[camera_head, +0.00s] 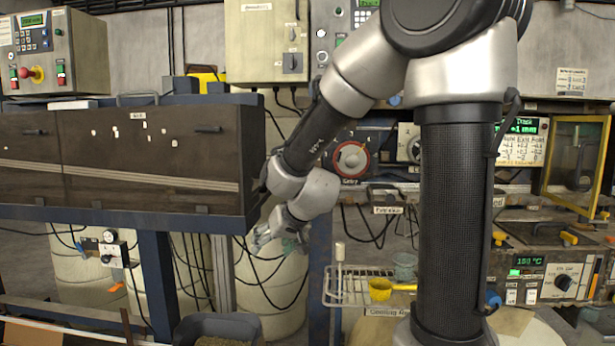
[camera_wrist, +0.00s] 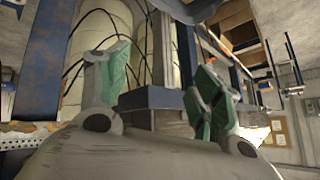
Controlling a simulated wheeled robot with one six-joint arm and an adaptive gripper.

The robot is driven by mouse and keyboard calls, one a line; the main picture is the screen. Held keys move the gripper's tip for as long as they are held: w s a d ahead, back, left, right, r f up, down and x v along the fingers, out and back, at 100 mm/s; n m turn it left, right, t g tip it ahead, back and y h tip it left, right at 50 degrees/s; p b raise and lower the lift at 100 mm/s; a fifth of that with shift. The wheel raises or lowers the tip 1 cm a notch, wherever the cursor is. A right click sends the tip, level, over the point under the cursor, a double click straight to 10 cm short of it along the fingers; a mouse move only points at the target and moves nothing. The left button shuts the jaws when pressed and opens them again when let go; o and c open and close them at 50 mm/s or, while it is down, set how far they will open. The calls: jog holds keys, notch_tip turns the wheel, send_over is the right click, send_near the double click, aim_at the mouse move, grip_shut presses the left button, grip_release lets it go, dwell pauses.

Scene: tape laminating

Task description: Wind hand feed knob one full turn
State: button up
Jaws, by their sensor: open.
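No knob in view carries a readable hand feed label. A large pale knob with a red rim (camera_head: 351,160) sits on the machine front behind my forearm, above a label that seems to read "Entry".
A dark-windowed cabinet (camera_head: 150,155) on a blue frame is close left of my gripper. A pale drum (camera_head: 270,285) and hanging cables are behind it. A wire tray (camera_head: 350,285) with a yellow scoop (camera_head: 381,289) stands to the right. A small switch panel (camera_head: 107,248) is at far left.

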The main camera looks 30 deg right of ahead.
jog(key=w+d+r+m+t+h, duration=0.4)
jog(key=w+d+r+t+h, duration=0.3)
jog(key=w, duration=0.3)
jog(key=s+d+r+m+h, duration=0.2)
jog(key=d+r+h, duration=0.3)
jog(key=d+r, duration=0.2)
jog(key=x, duration=0.7)
jog(key=shift+f, duration=0.25)
jog(key=shift+n, duration=0.3)
jog(key=shift+c, duration=0.2)
jog(key=c, duration=1)
